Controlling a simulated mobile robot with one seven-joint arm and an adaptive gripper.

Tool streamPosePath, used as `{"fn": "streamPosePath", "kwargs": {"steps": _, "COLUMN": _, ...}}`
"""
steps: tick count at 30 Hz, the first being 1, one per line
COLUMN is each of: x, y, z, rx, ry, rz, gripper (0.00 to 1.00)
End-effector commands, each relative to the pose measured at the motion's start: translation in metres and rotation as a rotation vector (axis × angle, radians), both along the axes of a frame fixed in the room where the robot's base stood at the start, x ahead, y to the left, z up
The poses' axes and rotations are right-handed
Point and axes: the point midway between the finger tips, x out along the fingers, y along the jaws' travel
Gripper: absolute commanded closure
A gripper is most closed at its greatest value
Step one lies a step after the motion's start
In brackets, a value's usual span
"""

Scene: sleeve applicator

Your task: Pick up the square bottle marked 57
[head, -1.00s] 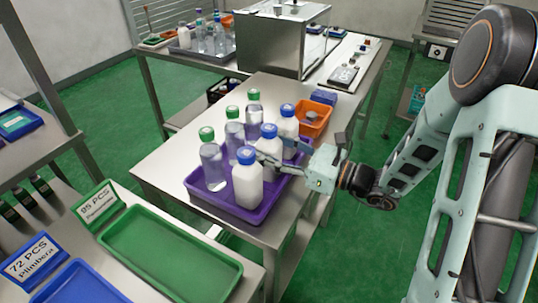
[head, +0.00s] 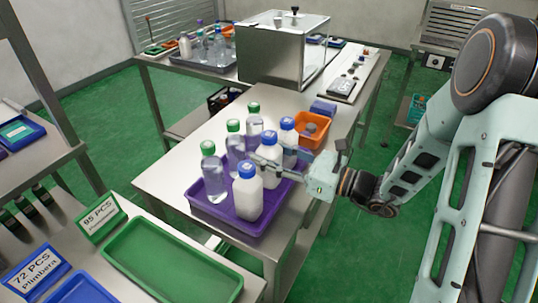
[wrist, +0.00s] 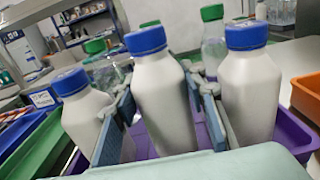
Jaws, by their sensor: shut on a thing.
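Three white bottles with blue caps stand in a row along the right side of a purple tray (head: 238,228). My gripper (head: 266,162) is shut on the middle white bottle (head: 271,172). In the wrist view this bottle (wrist: 166,105) stands upright between the two fingers. Its base is hidden, but it sits slightly raised compared with its neighbours. The front white bottle (head: 248,201) and the back white bottle (head: 288,139) stand close on either side. I cannot read a 57 on any cap.
Clear bottles with green caps (head: 213,178) fill the tray's left side. An orange bin (head: 313,132) and a blue box (head: 323,109) lie behind the tray. A metal cabinet (head: 270,58) stands farther back. The table's left part is clear.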

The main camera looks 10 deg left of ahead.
Motion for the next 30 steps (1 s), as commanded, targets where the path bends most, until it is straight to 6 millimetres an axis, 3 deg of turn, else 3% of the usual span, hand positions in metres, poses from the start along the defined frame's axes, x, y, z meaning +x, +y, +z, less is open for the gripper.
{"fn": "streamPosePath", "kwargs": {"steps": 1, "x": 0.000, "y": 0.000, "z": 0.012, "rx": 0.001, "ry": -0.003, "rz": 0.000, "gripper": 0.96}}
{"fn": "streamPosePath", "kwargs": {"steps": 17, "x": -0.046, "y": -0.025, "z": 0.081, "rx": 0.002, "ry": -0.002, "rz": -0.002, "gripper": 0.96}}
{"fn": "streamPosePath", "kwargs": {"steps": 23, "x": -0.085, "y": -0.047, "z": 0.098, "rx": 0.002, "ry": 0.000, "rz": -0.004, "gripper": 0.96}}
{"fn": "streamPosePath", "kwargs": {"steps": 30, "x": -0.091, "y": -0.050, "z": 0.101, "rx": 0.002, "ry": 0.005, "rz": 0.000, "gripper": 0.96}}
